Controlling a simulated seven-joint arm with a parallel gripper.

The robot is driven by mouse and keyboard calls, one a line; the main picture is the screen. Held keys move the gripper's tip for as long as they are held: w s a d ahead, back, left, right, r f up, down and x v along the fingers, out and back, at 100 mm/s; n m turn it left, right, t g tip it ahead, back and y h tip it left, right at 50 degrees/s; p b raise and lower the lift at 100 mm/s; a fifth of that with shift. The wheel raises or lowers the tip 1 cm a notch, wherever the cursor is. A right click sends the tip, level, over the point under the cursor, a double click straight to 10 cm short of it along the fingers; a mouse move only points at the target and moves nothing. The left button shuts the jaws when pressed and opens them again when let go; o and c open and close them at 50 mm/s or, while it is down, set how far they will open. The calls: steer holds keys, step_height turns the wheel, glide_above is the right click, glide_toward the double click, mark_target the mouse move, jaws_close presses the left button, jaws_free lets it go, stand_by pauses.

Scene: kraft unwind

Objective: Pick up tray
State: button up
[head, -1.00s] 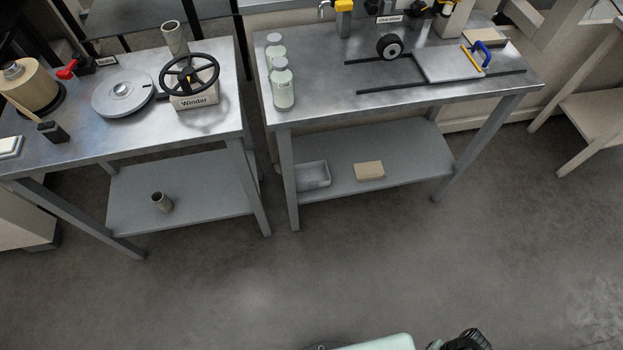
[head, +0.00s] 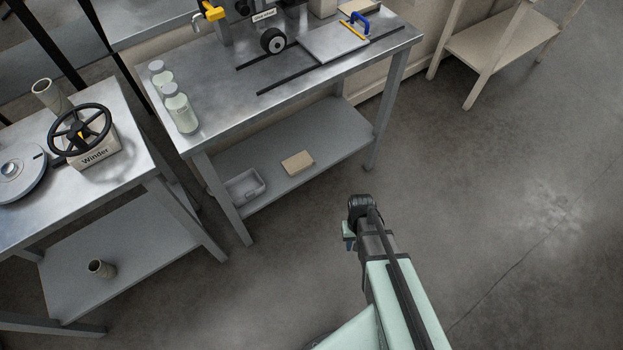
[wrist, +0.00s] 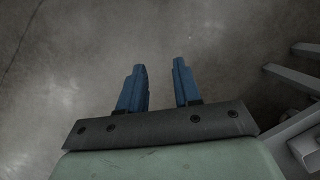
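The tray (head: 243,187) is a small pale grey open box on the lower shelf of the right-hand metal bench, near the shelf's left end. It looks empty. My gripper (wrist: 161,74) shows in the wrist view with two blue fingers apart and only bare floor between them. In the head view my arm reaches up from the bottom, and its end is over the floor in front of the bench, to the right of the tray and well apart from it. The fingers are mostly hidden there. The tray is not clearly seen in the wrist view.
A tan block (head: 297,162) lies on the same shelf (head: 325,140), right of the tray. The bench's front leg (head: 222,200) stands just left of the tray, and the bench top (head: 225,105) overhangs the shelf. The left bench holds a winder (head: 92,148). The floor (head: 480,230) is clear.

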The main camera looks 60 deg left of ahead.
steer(key=s+a+r+n+t+y, duration=0.15)
steer(key=s+a, duration=0.25)
steer(key=a, duration=1)
steer(key=s+a+r+n, duration=0.2)
steer(key=s+a, duration=0.2)
steer(key=a, duration=1)
steer(key=s+a+r+n+y, duration=0.15)
steer(key=s+a, duration=0.25)
steer(key=a, duration=1)
steer(key=shift+n, duration=0.6)
steer(key=a+f, duration=0.1)
steer(key=f, duration=0.4)
steer(key=a+f, duration=0.2)
steer(key=f, duration=0.3)
steer(key=a+f, duration=0.1)
steer(key=f, duration=0.4)
steer(key=shift+w+a, duration=0.1)
steer(key=shift+a, duration=0.05)
jaws_close()
